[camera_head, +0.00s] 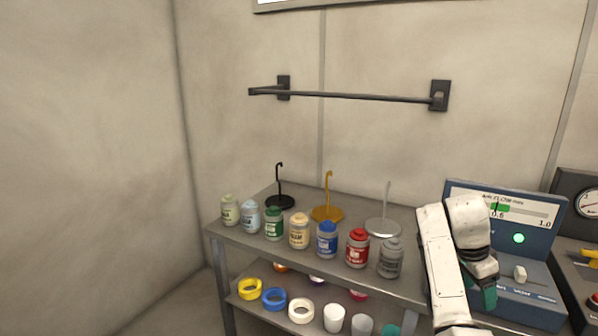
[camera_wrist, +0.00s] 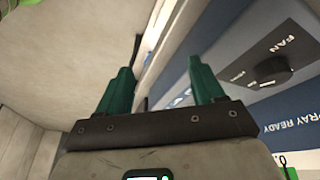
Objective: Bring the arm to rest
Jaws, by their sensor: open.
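My arm (camera_head: 440,262) is folded at the lower right of the head view, in front of the right end of the shelf table and the blue console. My gripper (camera_head: 488,298) hangs at its end, with a teal finger showing beside the console's left edge. In the wrist view my gripper (camera_wrist: 160,75) has its two teal fingers spread apart, with nothing between them. I cannot tell how close the fingers are to the console.
The blue console (camera_head: 530,290) has a screen and a green light. Several paint jars (camera_head: 327,240) line the table's front edge (camera_head: 300,262), with hook stands (camera_head: 327,207) behind. A wall rail (camera_head: 350,96) hangs above. The wrist view shows a dark FAN knob (camera_wrist: 272,68).

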